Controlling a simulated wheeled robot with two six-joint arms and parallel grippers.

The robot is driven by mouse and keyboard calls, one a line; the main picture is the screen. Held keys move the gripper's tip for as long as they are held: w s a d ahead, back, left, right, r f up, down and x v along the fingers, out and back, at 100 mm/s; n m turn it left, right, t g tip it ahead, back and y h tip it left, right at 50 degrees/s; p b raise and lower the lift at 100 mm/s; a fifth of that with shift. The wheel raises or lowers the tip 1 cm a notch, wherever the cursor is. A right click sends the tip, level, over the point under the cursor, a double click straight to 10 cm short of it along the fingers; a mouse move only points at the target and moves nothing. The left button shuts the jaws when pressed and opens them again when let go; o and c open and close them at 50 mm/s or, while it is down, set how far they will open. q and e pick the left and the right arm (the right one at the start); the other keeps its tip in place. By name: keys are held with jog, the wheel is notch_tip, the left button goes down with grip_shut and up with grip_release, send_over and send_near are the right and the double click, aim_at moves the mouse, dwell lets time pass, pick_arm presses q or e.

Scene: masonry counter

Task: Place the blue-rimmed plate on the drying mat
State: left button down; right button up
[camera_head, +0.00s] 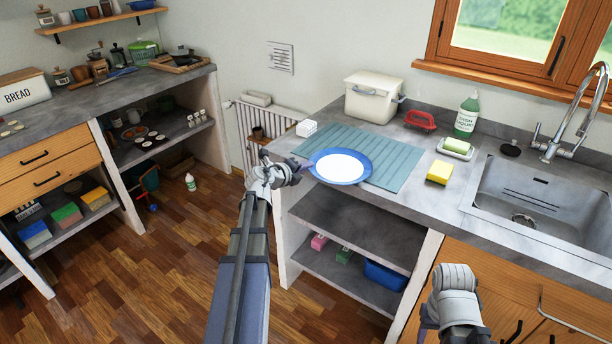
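The blue-rimmed plate (340,167) has a white centre and appears in the middle of the head view. It overlaps the front left part of the teal ribbed drying mat (398,163) in the picture, near the counter's front edge. My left gripper (303,166) is at the plate's left rim and looks shut on it. The small finger gap is hard to see, and I cannot tell whether the plate touches the mat. My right arm shows low on the right, in front of the cabinet; its fingers (428,324) are not clear.
A yellow sponge (440,172), a soap dish (455,149), a green bottle (467,115) and the sink (545,195) are to the right. Open shelves lie below the counter.

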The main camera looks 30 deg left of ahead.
pick_arm(q)
jog(key=shift+f, duration=0.2)
pick_arm(e)
jog(key=shift+f, duration=0.2)
pick_arm(q)
jog(key=shift+f, duration=0.2)
jog(key=c, duration=1)
grip_release()
jog(key=shift+c, duration=0.2)
pick_arm(e)
jog(key=shift+f, duration=0.15)
pick_arm(q)
jog(key=shift+r, duration=0.1)
jog(key=d+p+v, duration=0.1)
jog(key=p+v, duration=0.3)
jog(key=v, duration=0.8)
jog(key=shift+a, duration=0.45)
pick_arm(e)
jog(key=shift+r, duration=2.25)
pick_arm(q)
jog(key=shift+r, duration=0.15)
